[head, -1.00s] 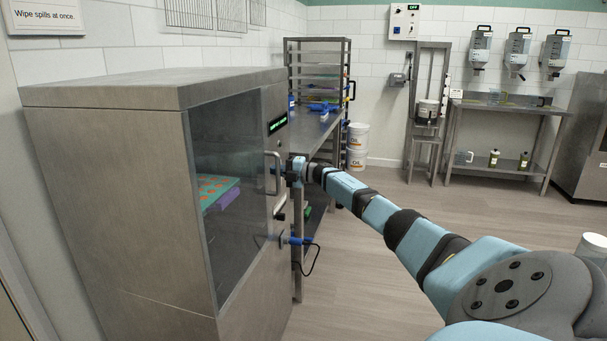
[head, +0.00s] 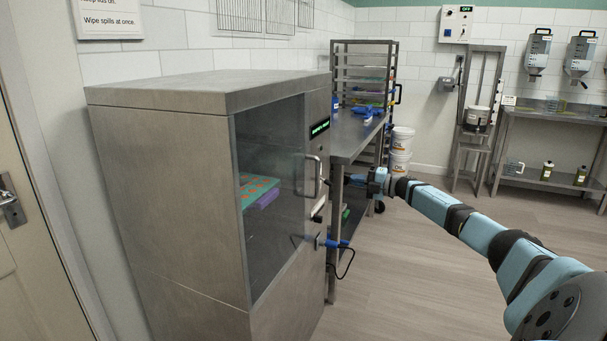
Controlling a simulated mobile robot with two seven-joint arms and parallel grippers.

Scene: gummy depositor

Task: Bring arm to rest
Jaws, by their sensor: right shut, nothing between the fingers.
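My right arm comes in from the lower right. Its gripper (head: 360,180) is shut and empty, to the right of the steel cabinet's door handle (head: 313,176) and apart from it in the picture. The steel cabinet (head: 185,185) has a glass door (head: 275,190) that looks closed. My left gripper is not in view.
A blue-handled item with a black loop (head: 335,244) is at the cabinet's lower front. Behind the gripper are a steel table (head: 350,140), a rack (head: 363,62) and white buckets (head: 401,140). The wooden floor (head: 400,285) in front is clear.

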